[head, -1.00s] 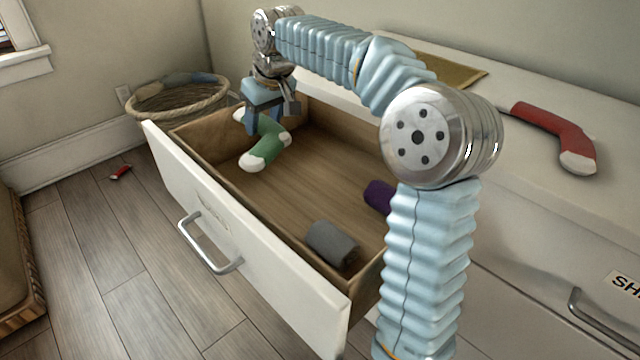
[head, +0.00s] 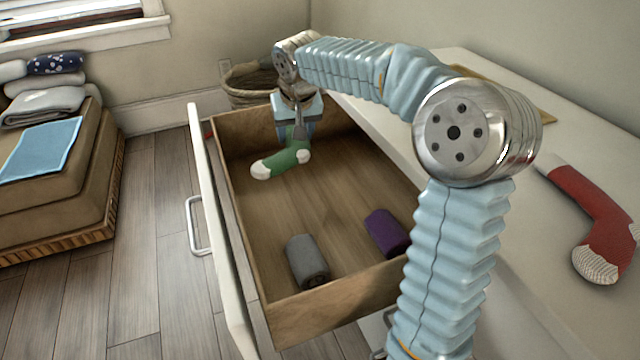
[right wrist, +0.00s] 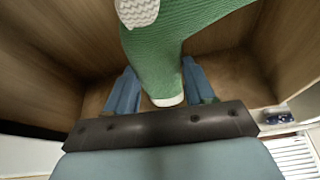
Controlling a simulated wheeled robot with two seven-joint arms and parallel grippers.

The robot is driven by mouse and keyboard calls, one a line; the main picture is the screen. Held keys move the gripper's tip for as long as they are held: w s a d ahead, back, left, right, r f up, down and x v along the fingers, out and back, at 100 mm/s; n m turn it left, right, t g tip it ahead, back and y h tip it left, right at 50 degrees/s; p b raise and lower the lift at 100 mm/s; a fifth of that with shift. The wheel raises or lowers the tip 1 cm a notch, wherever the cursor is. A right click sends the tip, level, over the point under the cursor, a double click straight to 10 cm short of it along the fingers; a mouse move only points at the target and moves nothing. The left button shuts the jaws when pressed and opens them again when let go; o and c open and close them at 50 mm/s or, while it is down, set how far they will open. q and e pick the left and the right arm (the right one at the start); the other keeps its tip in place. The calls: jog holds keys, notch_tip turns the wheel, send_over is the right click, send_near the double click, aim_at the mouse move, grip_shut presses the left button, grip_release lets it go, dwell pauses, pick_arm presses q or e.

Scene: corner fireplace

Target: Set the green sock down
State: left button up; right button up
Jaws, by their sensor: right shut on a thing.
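The green sock (head: 286,160), with white toe and heel, is inside the open drawer (head: 330,312) near its far end. My right gripper (head: 296,130) is shut on the sock's upper part and points down into the drawer. In the right wrist view the green sock (right wrist: 165,45) passes between the two blue fingers of my right gripper (right wrist: 160,88). I cannot tell whether the sock touches the drawer floor. My left gripper is not in view.
A grey roll (head: 306,262) and a purple roll (head: 386,233) lie at the drawer's near end. A red sock (head: 598,222) lies on the dresser top. A wicker basket (head: 250,88) stands behind the drawer. The drawer's middle floor is clear.

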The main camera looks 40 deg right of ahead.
aim_at(297, 173)
notch_tip(297, 173, down, 8)
jog(key=shift+f+b, duration=0.2)
jog(key=shift+b, duration=0.25)
jog(key=shift+f, duration=0.2)
jog(key=o, duration=1)
jog(key=shift+r, duration=0.1)
jog(key=shift+r, duration=0.2)
jog(key=p+v, duration=0.1)
jog(key=v, duration=1.1)
